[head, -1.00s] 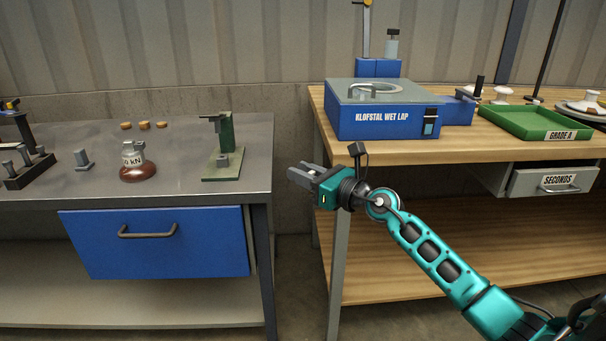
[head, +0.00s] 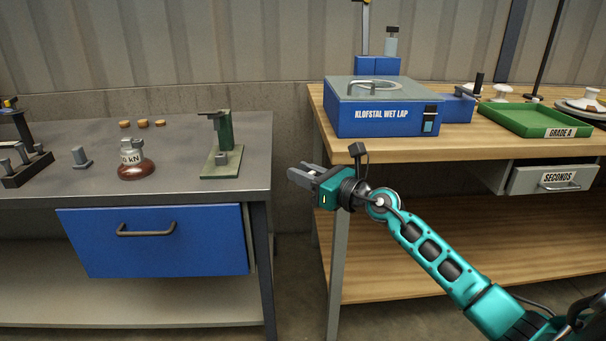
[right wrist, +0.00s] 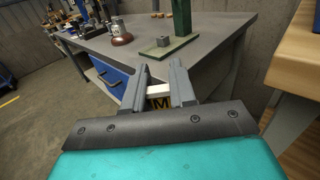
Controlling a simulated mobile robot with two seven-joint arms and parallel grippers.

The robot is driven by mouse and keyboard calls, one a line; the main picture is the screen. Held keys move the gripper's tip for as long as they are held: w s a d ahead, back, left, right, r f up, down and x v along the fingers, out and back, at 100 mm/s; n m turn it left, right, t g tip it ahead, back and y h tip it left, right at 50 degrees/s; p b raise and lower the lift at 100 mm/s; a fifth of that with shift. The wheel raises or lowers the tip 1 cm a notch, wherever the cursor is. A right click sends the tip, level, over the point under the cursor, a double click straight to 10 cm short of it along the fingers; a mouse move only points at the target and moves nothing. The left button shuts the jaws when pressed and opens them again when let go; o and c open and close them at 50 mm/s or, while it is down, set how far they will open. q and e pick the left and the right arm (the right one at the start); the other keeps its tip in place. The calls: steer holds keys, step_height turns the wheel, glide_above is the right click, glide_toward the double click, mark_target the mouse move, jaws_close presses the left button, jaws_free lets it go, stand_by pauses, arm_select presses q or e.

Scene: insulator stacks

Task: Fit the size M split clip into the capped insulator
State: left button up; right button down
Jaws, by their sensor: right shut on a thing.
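The capped insulator (head: 136,171) stands on the grey bench at the left, with a brown bell-shaped base and a grey cap marked "kN". It also shows small in the right wrist view (right wrist: 121,37). My right gripper (head: 300,175) is in front of the gap between the two benches, right of the insulator and well away from it. In the right wrist view its fingers (right wrist: 159,76) are shut on a small pale piece with a yellow "M" label, the size M split clip (right wrist: 159,102). The fingers hide part of it. My left gripper is out of view.
A green stand (head: 223,150) is on the grey bench (head: 180,185) between insulator and gripper. Small grey blocks (head: 81,158) and several cork-coloured pieces (head: 143,124) lie nearby. The wooden bench at right holds a blue wet lap machine (head: 385,118) and a green tray (head: 530,120).

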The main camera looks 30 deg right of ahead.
steer(key=s+d+b, duration=0.3)
steer(key=d+b, duration=0.2)
steer(key=d, duration=0.1)
steer(key=shift+s+d, duration=0.3)
steer(key=shift+d, duration=0.1)
stand_by(0.4)
